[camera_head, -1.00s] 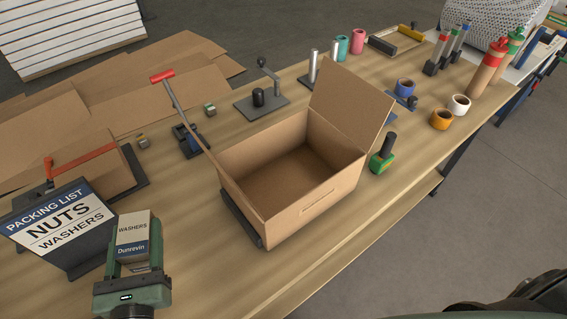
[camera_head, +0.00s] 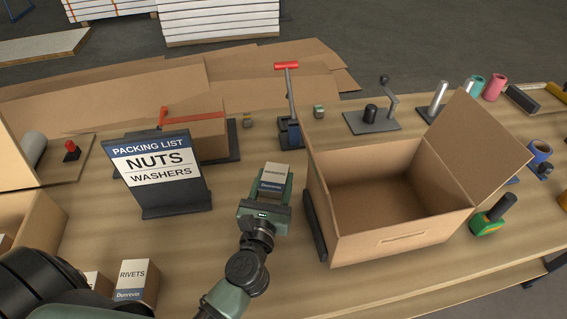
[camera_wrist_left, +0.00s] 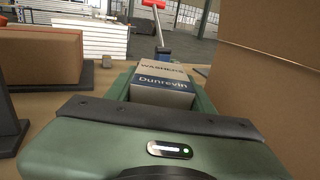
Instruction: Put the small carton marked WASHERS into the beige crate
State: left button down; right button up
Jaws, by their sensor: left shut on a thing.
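The small carton marked WASHERS (camera_head: 273,181) is beige above and blue below. My left gripper (camera_head: 268,190) is shut on it, just left of the beige crate in the head view. In the left wrist view the carton (camera_wrist_left: 162,88) sits between the green fingers, its label facing me. The beige crate (camera_head: 400,241) is an open cardboard box with one flap raised on its right side. Its visible floor is empty. Its wall fills the right of the left wrist view (camera_wrist_left: 265,75). My right gripper is not in view.
A packing list sign (camera_head: 160,170) reading NUTS and WASHERS stands to the left. A carton marked RIVETS (camera_head: 136,283) is at the lower left. A red-handled tool (camera_head: 289,105) stands behind the crate's left edge.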

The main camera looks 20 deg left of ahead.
pick_arm(q)
jog(key=w, duration=0.3)
jog(key=w+a+p, duration=0.1)
jog(key=w, duration=0.2)
jog(key=shift+w+a+r, duration=0.1)
jog(key=shift+w+a, duration=0.05)
notch_tip(320, 180, down, 3)
jog(key=shift+w+r+b, duration=0.1)
jog(key=shift+b, duration=0.7)
jog(key=shift+f, duration=0.4)
jog(key=shift+f, duration=0.25)
jog(key=c, duration=0.6)
grip_release()
jog(key=shift+r, duration=0.15)
